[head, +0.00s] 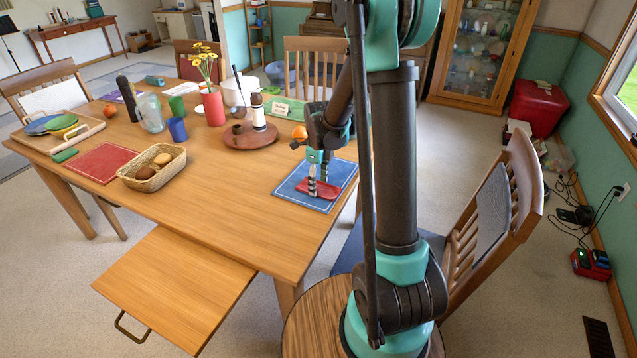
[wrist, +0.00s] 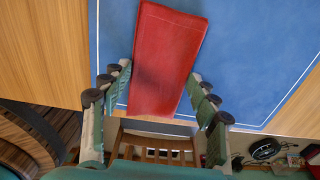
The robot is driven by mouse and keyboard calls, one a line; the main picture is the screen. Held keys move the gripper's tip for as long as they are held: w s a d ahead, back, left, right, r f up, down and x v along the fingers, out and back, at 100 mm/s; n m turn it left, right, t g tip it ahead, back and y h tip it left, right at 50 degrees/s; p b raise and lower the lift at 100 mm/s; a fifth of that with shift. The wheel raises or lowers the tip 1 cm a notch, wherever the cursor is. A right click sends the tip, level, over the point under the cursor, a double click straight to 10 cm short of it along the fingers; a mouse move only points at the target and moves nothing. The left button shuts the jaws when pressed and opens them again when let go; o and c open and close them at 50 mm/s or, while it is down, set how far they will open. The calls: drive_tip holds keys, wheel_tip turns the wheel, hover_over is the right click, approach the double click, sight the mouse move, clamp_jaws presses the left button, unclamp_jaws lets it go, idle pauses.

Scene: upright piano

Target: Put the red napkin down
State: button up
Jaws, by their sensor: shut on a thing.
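The red napkin (head: 326,189) is a folded rectangle over the blue placemat (head: 289,187) at the right end of the table. My gripper (head: 317,187) points down at the napkin and is shut on it. In the wrist view the napkin (wrist: 168,50) runs away from me between the two fingers of my gripper (wrist: 160,90), with the blue mat (wrist: 250,50) behind it. The napkin is at or very near the mat; I cannot tell whether it touches.
A round wooden tray (head: 250,143) with a bottle stands left of the placemat, and an orange (head: 299,132) lies behind it. A bread basket (head: 133,182) and a red placemat (head: 100,163) are further left. A chair (head: 500,215) stands at the right. The table front is clear.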

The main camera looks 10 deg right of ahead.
sight(319, 186)
drive_tip(key=shift+f, duration=0.1)
drive_tip(key=o, duration=0.7)
wheel_tip(319, 186, up, 12)
drive_tip(key=s+d+f+n+t, duration=0.1)
drive_tip(key=s+d+f+n, duration=0.1)
drive_tip(key=s+n, duration=0.5)
drive_tip(key=s+d+f+n+t, duration=0.1)
drive_tip(key=s+d+f+n, duration=0.1)
drive_tip(key=s+n, duration=0.5)
drive_tip(key=s+d+f+n+t, duration=0.2)
drive_tip(key=s+f+n, duration=0.2)
drive_tip(key=s+n, duration=0.4)
drive_tip(key=shift+n, duration=1.6)
drive_tip(key=shift+d, duration=0.1)
